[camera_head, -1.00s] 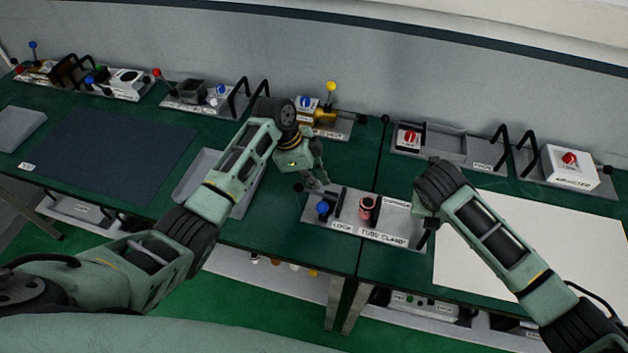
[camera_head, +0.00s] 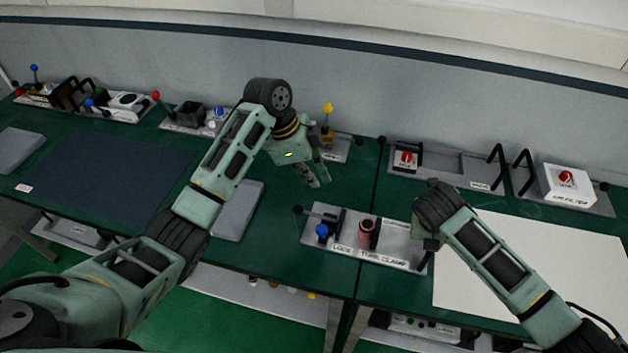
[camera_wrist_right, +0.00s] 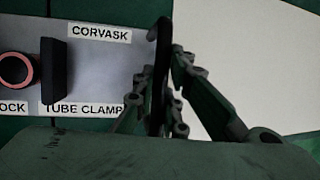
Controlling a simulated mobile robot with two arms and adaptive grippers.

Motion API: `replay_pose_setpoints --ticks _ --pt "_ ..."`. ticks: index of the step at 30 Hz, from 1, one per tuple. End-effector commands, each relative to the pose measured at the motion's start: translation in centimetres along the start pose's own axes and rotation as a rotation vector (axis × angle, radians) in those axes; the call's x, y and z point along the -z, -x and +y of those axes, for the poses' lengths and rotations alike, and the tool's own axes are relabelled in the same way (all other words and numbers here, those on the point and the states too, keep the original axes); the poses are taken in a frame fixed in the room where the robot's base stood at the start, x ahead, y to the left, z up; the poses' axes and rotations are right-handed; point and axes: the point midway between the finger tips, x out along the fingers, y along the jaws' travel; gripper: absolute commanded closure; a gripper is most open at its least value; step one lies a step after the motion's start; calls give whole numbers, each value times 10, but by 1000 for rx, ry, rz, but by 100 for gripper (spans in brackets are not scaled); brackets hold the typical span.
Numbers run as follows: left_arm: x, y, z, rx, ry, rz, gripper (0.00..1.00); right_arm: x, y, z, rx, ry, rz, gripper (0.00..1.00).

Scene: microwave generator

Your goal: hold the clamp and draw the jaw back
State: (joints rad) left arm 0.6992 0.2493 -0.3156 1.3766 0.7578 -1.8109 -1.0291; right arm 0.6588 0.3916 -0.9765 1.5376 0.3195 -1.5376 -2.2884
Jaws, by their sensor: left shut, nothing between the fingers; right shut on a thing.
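The tube clamp (camera_head: 398,246) is a grey plate on the green table, labelled LOCK and TUBE CLAMP. It carries a blue knob (camera_head: 322,231), a copper-coloured ring (camera_head: 366,228) and dark upright jaws. In the right wrist view the ring (camera_wrist_right: 15,70) sits beside a dark jaw block (camera_wrist_right: 53,70). My right gripper (camera_wrist_right: 165,92) is shut on the black handle (camera_wrist_right: 160,60) at the plate's right end. In the head view my right wrist hides most of that handle. My left gripper (camera_head: 318,180) is shut and empty, above the table behind the clamp's left end.
A white sheet (camera_head: 530,265) covers the table to the right. A dark mat (camera_head: 100,165) and a grey tray (camera_head: 238,212) lie to the left. Several devices with handles and coloured knobs line the wall, including one with a red knob (camera_head: 405,158).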

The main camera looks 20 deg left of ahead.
Motion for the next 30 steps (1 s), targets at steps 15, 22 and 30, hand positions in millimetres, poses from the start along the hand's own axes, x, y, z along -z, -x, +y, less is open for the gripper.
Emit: replay_pose_setpoints --ticks 15,22,30 --pt "0 -1 0 -1 -1 0 100 1 0 1 -1 2 1 67" --pt "0 -1 0 -1 -1 1 100 -1 8 1 -3 1 -2 67" --pt "0 -1 0 -1 -1 1 100 -1 61 1 -4 4 -4 67"
